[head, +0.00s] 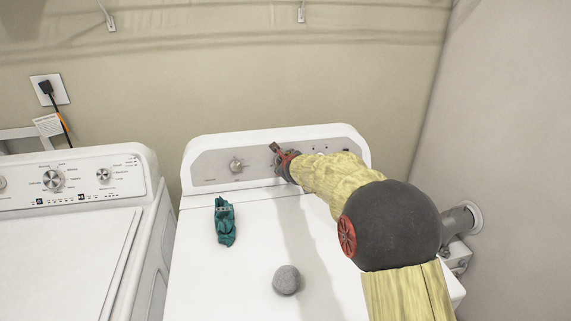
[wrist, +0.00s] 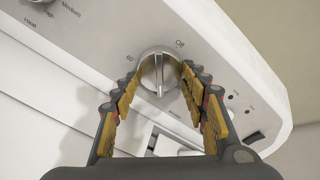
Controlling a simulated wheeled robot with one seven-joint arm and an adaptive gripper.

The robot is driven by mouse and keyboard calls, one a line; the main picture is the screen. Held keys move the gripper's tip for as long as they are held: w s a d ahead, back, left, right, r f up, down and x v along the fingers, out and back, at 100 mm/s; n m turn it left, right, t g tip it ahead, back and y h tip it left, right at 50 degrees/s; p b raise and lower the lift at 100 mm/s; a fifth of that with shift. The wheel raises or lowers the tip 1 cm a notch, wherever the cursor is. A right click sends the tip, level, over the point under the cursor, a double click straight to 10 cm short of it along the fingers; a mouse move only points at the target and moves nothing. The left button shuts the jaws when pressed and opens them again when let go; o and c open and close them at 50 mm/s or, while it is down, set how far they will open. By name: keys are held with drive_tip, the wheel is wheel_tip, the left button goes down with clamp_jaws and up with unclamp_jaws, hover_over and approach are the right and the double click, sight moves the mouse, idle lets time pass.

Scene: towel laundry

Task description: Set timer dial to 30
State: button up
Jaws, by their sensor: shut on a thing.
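The timer dial (wrist: 158,74) is a round silver knob with a raised ridge, in the middle of the wrist view. It sits on the grey control panel of the right-hand white machine (head: 330,140). "Off" is printed at its upper right and "60" at its left; other marks around it are too small or hidden to read. My gripper (wrist: 160,78) is shut on the dial, one finger on each side. In the head view my gripper (head: 283,158) is at the panel and hides the dial.
Another knob (head: 236,165) is on the same panel to the left. A teal cloth-like item (head: 224,221) and a grey ball (head: 287,280) lie on the machine's top. A second white machine (head: 70,250) stands at left. A wall is close on the right.

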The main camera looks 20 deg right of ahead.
drive_tip(key=shift+f+m, duration=0.1)
drive_tip(key=shift+m, duration=0.8)
drive_tip(key=o, duration=1)
drive_tip(key=shift+o, duration=0.6)
drive_tip(key=v, duration=1.2)
